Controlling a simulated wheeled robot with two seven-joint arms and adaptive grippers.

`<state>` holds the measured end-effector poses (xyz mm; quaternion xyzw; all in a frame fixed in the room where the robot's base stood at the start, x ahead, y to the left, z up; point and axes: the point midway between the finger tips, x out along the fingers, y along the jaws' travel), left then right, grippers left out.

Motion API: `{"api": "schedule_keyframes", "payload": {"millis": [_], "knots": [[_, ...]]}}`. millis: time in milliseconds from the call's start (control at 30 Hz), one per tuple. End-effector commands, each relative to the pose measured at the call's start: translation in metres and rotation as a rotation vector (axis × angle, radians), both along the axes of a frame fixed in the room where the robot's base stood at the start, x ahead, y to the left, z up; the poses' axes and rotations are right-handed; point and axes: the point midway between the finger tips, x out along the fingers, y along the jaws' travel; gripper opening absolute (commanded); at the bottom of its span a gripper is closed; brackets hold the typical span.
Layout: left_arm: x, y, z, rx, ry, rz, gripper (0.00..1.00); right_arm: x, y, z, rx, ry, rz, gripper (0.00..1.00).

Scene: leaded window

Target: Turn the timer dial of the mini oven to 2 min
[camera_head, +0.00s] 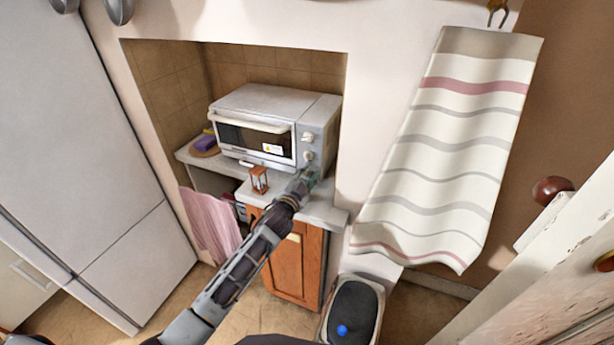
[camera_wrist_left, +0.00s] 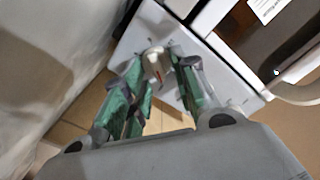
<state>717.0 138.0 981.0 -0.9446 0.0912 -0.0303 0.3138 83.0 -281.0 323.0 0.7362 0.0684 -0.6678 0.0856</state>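The white mini oven (camera_head: 258,105) stands on a counter in the wall niche, its door shut. Its right-hand panel (camera_head: 318,125) carries an upper knob (camera_head: 307,137) and a middle knob (camera_head: 308,156); the panel below is hidden by my gripper. My left gripper (camera_head: 308,174) is at the lowest part of this panel. In the left wrist view its green-padded fingers (camera_wrist_left: 162,78) are open, one on each side of a pale knob (camera_wrist_left: 154,62) with a red mark. Whether a finger touches it, I cannot tell. Dial markings are too small to read. My right gripper is out of view.
A small wooden hourglass (camera_head: 259,180) stands on the counter (camera_head: 321,212) just left of my gripper. A striped towel (camera_head: 445,150) hangs at the right, and a bin (camera_head: 354,308) stands below.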

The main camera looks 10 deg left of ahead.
Motion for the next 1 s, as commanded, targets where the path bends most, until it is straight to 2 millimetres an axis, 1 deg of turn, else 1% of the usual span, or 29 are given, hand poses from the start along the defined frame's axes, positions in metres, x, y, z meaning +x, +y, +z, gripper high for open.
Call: {"api": "schedule_keyframes", "payload": {"millis": [267, 700, 1000], "knots": [[-0.0003, -0.0005, -0.0006, 0.036, -0.006, -0.001, 0.05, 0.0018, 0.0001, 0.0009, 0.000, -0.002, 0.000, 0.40], [-0.0007, -0.0025, -0.0027, 0.279, -0.054, -0.001, 0.05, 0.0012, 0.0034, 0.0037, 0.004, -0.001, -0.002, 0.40], [-0.0007, -0.0027, -0.0032, 0.298, -0.057, -0.001, 0.05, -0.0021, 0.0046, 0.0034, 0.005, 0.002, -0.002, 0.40]]}}
